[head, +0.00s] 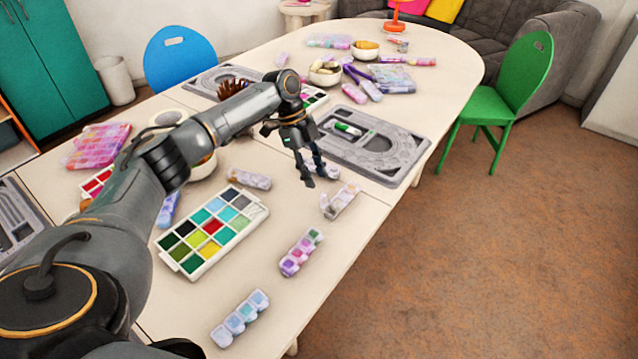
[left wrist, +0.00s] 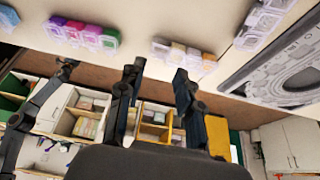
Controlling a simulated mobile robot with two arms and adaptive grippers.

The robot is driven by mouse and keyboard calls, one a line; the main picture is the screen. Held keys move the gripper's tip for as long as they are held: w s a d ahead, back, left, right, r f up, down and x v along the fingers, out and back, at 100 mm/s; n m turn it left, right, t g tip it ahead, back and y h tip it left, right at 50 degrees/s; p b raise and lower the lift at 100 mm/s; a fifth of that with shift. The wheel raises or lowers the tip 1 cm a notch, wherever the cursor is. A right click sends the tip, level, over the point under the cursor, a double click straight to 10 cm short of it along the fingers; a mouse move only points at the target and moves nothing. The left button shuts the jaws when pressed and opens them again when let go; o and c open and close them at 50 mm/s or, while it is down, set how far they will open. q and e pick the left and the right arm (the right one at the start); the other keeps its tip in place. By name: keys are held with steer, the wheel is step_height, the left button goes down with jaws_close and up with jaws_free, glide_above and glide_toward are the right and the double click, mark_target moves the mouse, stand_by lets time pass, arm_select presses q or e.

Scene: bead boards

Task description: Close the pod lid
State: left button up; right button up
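A pod strip (head: 341,200) of pale cells with tan and orange contents lies near the table's front edge. A clear lid at its near-left end seems raised; the other lids are too small to judge. The strip also shows in the left wrist view (left wrist: 184,54), just beyond the fingertips. My left gripper (head: 314,174) is above the table, just left of and behind this strip in the head view. Its fingers are spread apart and empty in the left wrist view (left wrist: 158,72). I cannot tell any contact with the strip. My right gripper is not in view.
A purple-pink pod strip (head: 301,253), a blue-green one (head: 241,318) and a pale one (head: 249,179) lie nearby. A colour-filled bead case (head: 212,232) lies left. A grey bead board (head: 408,164) lies behind right. Bare table separates the strips.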

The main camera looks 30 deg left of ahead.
mark_target(322, 193)
arm_select(q)
steer(key=shift+x, duration=2.05)
jaws_close()
